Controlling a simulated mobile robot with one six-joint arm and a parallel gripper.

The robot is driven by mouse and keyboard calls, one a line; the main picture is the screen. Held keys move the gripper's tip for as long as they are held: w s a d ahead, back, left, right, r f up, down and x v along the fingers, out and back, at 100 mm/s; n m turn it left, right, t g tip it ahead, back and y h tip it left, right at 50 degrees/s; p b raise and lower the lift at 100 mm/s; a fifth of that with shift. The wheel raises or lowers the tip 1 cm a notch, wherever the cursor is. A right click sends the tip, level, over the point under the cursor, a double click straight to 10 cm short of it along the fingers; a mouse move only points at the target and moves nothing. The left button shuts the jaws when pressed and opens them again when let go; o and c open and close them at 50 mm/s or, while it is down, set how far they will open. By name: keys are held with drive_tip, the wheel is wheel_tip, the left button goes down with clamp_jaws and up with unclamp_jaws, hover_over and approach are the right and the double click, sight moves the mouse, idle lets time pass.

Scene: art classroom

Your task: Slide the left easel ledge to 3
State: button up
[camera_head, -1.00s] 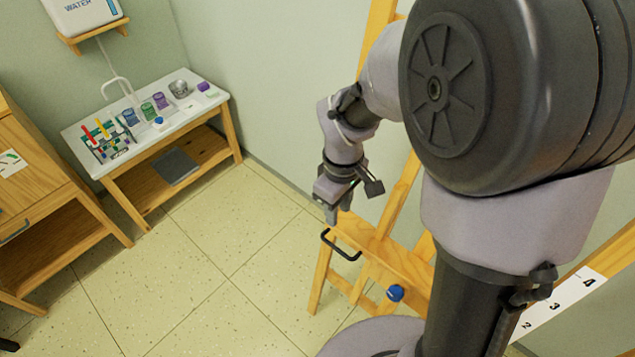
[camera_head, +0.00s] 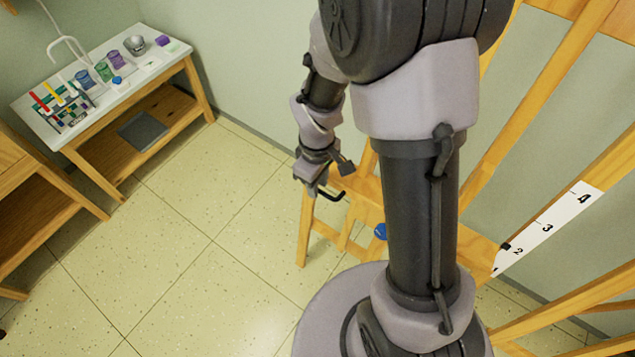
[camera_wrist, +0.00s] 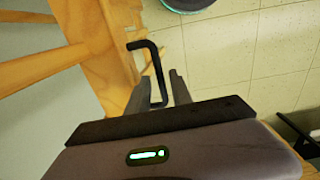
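The wooden easel ledge (camera_head: 368,206) runs behind my arm in the head view, with a blue knob (camera_head: 380,231) on its front. A bent black handle (camera_head: 333,195) sticks out from its left end. The white number strip (camera_head: 552,226) shows 1 to 4; a small black pointer (camera_head: 505,246) at the ledge's right end sits near 2, partly hard to read. My gripper (camera_head: 313,189) is at the handle. In the wrist view my gripper (camera_wrist: 163,79) is open, its fingers on either side of the handle's bar (camera_wrist: 154,61), with gaps visible; firm contact cannot be told.
A white-topped table (camera_head: 104,78) with a tube rack (camera_head: 64,108) and several cups stands at the back left. A wooden cabinet (camera_head: 30,215) is at the left edge. The tiled floor (camera_head: 200,250) between is clear. Slanting easel posts (camera_head: 545,105) stand at the right.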

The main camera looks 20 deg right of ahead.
clamp_jaws()
idle(1.2)
